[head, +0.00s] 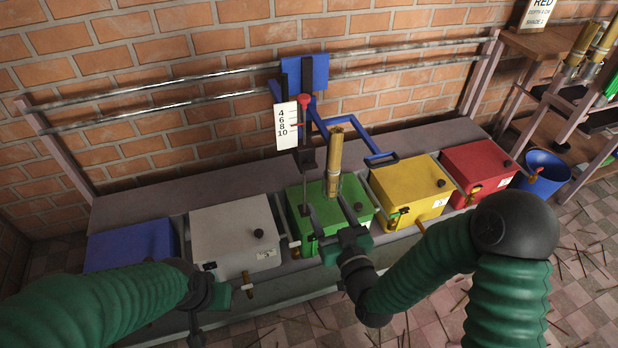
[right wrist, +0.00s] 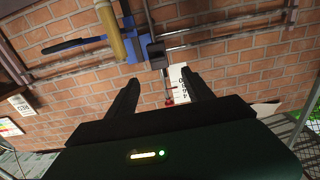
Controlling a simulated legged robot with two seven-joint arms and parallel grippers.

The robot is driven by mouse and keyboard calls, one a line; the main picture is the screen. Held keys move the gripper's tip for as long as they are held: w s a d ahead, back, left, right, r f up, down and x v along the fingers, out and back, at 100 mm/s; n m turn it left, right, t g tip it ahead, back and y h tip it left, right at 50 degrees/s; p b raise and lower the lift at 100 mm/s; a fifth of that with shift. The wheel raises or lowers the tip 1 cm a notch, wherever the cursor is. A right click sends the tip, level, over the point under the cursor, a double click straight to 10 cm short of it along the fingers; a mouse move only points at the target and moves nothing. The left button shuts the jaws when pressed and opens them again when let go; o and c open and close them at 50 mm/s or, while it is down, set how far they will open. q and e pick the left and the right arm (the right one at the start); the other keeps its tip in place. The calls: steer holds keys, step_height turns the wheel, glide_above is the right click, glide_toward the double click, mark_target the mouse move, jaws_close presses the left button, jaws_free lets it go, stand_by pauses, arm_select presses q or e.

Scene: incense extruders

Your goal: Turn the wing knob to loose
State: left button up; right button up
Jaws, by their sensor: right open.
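I cannot single out the wing knob for sure in either view. The green box (head: 363,211) stands mid-bench, with a brass cylinder (head: 335,162) upright over it. Left of the cylinder, a dark block (head: 307,160) sits on a vertical rod below a red ball (head: 304,101). My right gripper (head: 327,204) is open over the green box, near the cylinder's foot.
White (head: 232,235), blue (head: 130,245), yellow (head: 411,190) and red (head: 480,170) boxes share the bench. A number scale (head: 287,126) and a blue bracket (head: 375,145) stand behind the green box. Two metal rails (head: 180,88) run along the brick wall. A blue bucket (head: 543,172) stands right.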

steer(key=b, duration=0.1)
glide_toward(311, 169)
steer(key=b+x, duration=0.2)
steer(key=x, duration=0.7)
steer(key=shift+a+b, duration=0.1)
steer(key=shift+b, duration=0.3)
steer(key=shift+w, duration=0.2)
steer(key=c, duration=0.6)
jaws_close()
arm_select(q)
steer(key=f, duration=0.4)
steer(key=shift+d+f, duration=0.1)
steer(key=shift+d, duration=0.25)
